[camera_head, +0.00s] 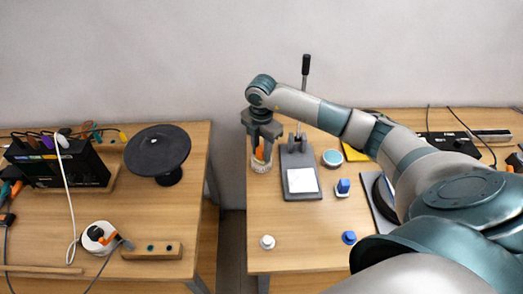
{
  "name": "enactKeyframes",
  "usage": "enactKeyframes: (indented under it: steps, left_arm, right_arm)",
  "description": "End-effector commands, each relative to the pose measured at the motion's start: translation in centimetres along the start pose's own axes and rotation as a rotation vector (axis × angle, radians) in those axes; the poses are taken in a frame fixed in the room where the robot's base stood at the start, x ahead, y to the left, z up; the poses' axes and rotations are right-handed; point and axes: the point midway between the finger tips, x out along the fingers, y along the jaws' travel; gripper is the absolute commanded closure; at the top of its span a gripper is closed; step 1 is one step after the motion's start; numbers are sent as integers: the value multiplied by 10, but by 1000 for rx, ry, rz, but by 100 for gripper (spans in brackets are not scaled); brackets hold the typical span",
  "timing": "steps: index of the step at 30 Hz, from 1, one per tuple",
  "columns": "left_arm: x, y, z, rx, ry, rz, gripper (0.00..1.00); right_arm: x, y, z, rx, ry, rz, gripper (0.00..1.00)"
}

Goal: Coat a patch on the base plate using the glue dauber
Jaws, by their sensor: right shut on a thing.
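The grey base plate (288,164) lies on the right table with a white patch (302,181) on its front part. My right gripper (261,143) points down over a clear jar (262,164) just left of the plate. It is shut on an orange-handled tool, which looks like the glue dauber (260,153). The dauber's lower end is in or behind the jar and I cannot make it out. My left gripper is not in view.
A tall black-handled lever (306,65) rises behind the plate. A round teal-topped tin (332,158), blue pieces (343,186) and a white knob (267,242) stand nearby. A gap separates the left table (200,170), with its black round stand (157,150). The right table's front is mostly clear.

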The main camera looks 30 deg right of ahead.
Motion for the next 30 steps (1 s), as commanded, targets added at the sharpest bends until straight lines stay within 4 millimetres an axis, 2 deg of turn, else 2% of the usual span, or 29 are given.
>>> enactKeyframes:
  steps: [5,30]
  left_arm:
    - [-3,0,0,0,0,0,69]
    - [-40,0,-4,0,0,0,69]
  right_arm:
    - [-2,-1,-1,-1,1,-4,87]
    - [-58,0,0,0,0,0,87]
